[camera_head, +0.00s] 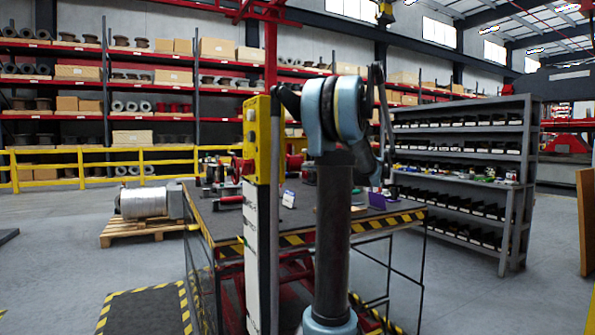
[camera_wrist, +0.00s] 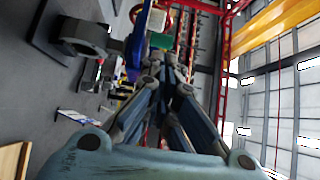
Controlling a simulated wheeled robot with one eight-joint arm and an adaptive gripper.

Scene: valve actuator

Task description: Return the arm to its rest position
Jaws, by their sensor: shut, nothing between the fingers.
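My arm (camera_head: 333,215) stands upright in front of the workbench in the head view, its upper links folded at the top. My gripper (camera_wrist: 164,62) shows in the wrist view with its fingers drawn together and nothing between them. In the head view the gripper's end is hard to make out beside the upper links. The wrist view is turned on its side, with the floor at left and the ceiling at right. A grey round fitting (camera_wrist: 85,35) and a blue part (camera_wrist: 139,38) with a red ring show beyond the fingers, apart from them as far as I can tell.
A workbench (camera_head: 405,218) with yellow-black edging stands behind my arm, bearing small parts. Open floor lies at both sides.

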